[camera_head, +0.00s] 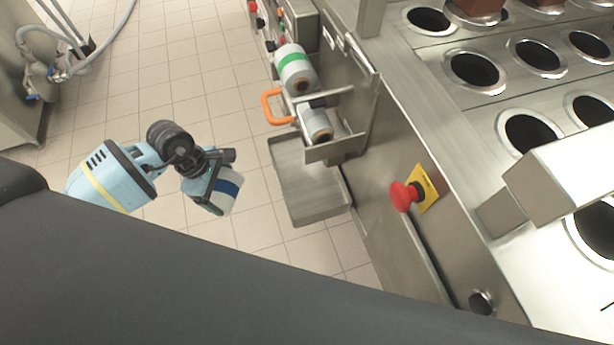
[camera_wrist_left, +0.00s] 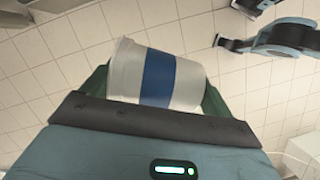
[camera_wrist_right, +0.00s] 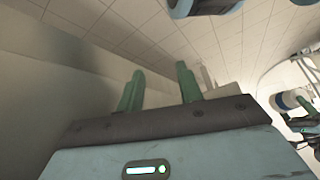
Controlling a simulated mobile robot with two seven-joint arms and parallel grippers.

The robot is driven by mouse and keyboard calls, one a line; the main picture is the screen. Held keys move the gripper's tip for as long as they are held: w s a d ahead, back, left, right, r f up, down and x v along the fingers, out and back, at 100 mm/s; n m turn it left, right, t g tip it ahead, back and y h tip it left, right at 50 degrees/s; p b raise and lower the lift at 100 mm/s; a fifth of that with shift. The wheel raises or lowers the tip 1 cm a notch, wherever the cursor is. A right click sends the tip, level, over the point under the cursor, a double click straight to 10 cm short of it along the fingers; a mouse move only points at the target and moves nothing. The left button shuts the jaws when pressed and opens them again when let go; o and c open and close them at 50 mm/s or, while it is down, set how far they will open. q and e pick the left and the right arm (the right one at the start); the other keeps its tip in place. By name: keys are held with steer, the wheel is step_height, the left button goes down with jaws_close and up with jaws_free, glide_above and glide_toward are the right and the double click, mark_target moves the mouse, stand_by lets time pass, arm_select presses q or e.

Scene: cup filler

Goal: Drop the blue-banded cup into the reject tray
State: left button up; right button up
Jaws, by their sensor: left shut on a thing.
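The blue-banded cup (camera_head: 229,187) is white with a dark blue band. It is tilted in the jaws of my left gripper (camera_head: 214,182), above the floor and to the left of the reject tray. In the left wrist view the cup (camera_wrist_left: 187,80) lies across between the two green fingers. The reject tray (camera_head: 322,209) is a shallow grey metal tray low beside the machine, and it looks empty. My right gripper (camera_wrist_right: 159,88) shows only in its own wrist view, with its fingers apart and nothing between them. The held cup also shows at that view's right edge (camera_wrist_right: 290,99).
An orange handle (camera_head: 268,106) juts out there. A red button (camera_head: 401,196) sticks out of the machine front. Tiled floor around the left gripper is clear.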

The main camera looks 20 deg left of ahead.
arm_select(q)
steer(key=shift+d, duration=0.1)
steer(key=shift+w+d+p, duration=0.1)
steer(key=shift+w+d, duration=1.25)
steer(key=shift+d, duration=0.6)
steer(key=shift+w+d+p, duration=0.15)
steer(key=shift+w+d, duration=1.15)
steer(key=shift+d, duration=0.65)
steer(key=shift+w+d+p, duration=0.1)
steer(key=shift+w+d, duration=1.25)
steer(key=shift+d, duration=0.6)
steer(key=w+d, duration=0.1)
steer(key=w+d+f, duration=0.1)
steer(key=d, duration=0.1)
steer(key=shift+d, duration=0.1)
steer(key=shift+f, duration=0.25)
steer(key=shift+f, duration=0.1)
